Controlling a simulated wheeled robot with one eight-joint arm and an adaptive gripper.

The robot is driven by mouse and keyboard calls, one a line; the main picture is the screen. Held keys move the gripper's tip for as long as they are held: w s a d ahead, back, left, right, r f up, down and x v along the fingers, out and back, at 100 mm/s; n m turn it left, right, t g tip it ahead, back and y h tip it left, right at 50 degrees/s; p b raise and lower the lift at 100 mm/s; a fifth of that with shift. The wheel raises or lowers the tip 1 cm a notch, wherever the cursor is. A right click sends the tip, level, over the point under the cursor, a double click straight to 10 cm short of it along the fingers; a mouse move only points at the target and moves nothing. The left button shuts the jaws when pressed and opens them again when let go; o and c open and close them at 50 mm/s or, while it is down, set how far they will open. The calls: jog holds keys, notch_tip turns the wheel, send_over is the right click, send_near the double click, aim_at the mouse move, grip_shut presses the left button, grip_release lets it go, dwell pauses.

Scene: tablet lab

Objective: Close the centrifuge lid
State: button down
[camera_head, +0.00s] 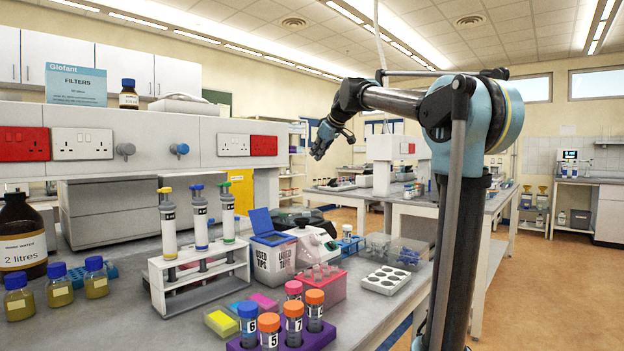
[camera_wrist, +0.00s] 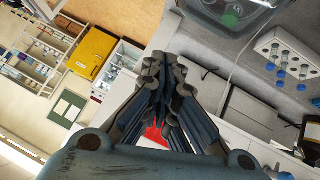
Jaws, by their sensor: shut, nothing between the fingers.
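My gripper (camera_head: 322,142) is raised in the air above the back of the bench in the head view. In the wrist view its fingers (camera_wrist: 165,78) are together and empty. A low, dark rounded device (camera_head: 298,216), which looks like the centrifuge, stands behind the used tips box. The box and a small white device partly hide it. In the wrist view a dark, glossy cover with a green patch (camera_wrist: 232,16) shows at the top edge, cut off by the frame. I cannot tell the lid's angle. My gripper is apart from it.
The used tips box (camera_head: 273,252), white device (camera_head: 314,246), pipette rack (camera_head: 200,277) and purple tube rack (camera_head: 285,338) crowd the bench (camera_head: 125,318). The air around my gripper looks clear.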

jog(key=d+f+x, duration=0.2)
jog(key=x, duration=1)
jog(key=shift+s+f, duration=0.2)
jog(key=shift+a, duration=0.15)
